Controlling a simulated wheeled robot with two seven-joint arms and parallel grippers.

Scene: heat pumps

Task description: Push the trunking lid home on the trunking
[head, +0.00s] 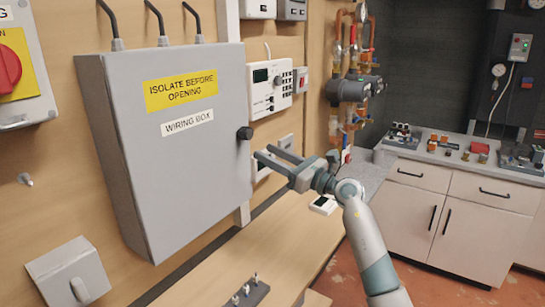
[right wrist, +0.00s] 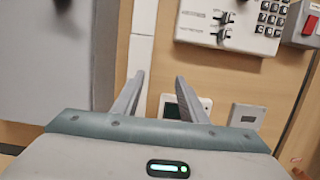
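A white vertical strip, which looks like the trunking (head: 243,214), runs down the wooden wall just right of the grey wiring box; the box hides much of it. It also shows in the right wrist view (right wrist: 143,50), above and beyond my left-hand finger. I cannot tell the lid apart from the trunking or how far it is seated. My right gripper (head: 262,152) is open, its two fingers apart with nothing between them, and points at the wall near the strip. It shows in the right wrist view too (right wrist: 160,82). My left gripper is in neither view.
The wiring box (head: 180,150) with its black knob (head: 244,133) juts out close to my right gripper. A white controller (head: 270,88) is above it, and a small white wall unit (right wrist: 185,107) lies behind the fingers. The wooden bench (head: 250,250) below is largely clear.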

